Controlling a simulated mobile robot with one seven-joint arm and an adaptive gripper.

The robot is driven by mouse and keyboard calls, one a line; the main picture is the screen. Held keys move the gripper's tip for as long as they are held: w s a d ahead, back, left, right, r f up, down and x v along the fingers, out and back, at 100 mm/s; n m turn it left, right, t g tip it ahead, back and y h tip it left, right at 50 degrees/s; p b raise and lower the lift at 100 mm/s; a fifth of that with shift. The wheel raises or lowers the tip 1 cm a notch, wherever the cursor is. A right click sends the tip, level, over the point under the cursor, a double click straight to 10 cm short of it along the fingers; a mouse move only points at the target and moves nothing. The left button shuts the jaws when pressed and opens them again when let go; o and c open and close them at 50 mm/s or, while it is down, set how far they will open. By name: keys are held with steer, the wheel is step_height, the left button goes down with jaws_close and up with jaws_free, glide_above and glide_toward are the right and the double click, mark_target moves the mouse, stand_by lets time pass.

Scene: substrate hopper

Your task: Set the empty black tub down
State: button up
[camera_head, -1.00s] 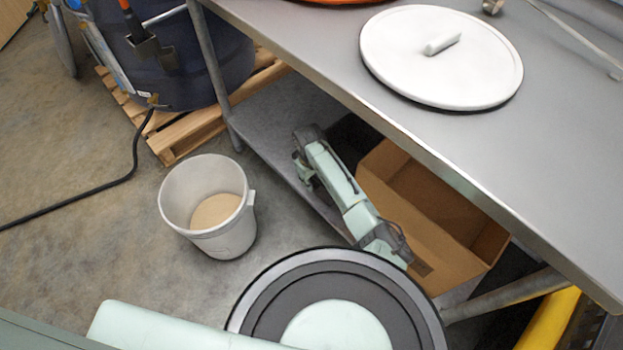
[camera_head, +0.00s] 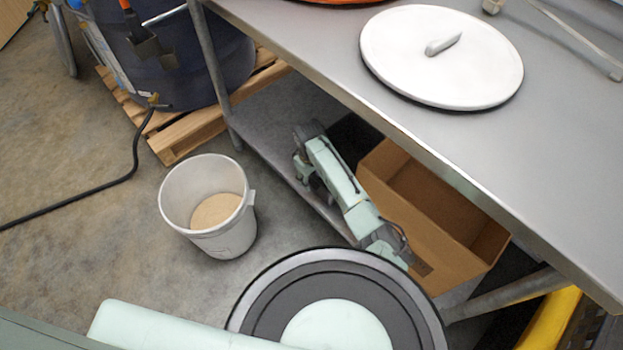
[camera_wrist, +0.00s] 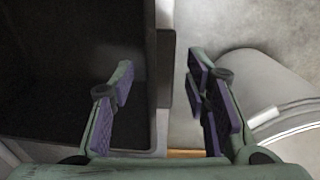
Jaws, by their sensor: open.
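The black tub (camera_wrist: 75,75) fills the left of the wrist view, and its dark inside looks empty. Its wall (camera_wrist: 165,60) stands between the two fingers of my gripper (camera_wrist: 160,80). The fingers are open, one inside the tub and one outside, with gaps to the wall. In the head view my gripper (camera_head: 303,165) is at the lower shelf under the table, partly hidden by my arm. A dark shape behind it, probably the tub (camera_head: 352,138), shows only in part. The tub's base is hidden.
A cardboard box (camera_head: 410,225) stands right of my arm under the steel table (camera_head: 570,150). A white bucket (camera_head: 225,240) with tan material stands on the floor to the left. A white lid (camera_head: 470,75) lies on the table. A drum stands on a pallet (camera_head: 185,135).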

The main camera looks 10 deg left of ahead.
step_height(320, 180, up, 10)
steer(key=shift+s, duration=0.35)
steer(key=shift+a+r, duration=0.1)
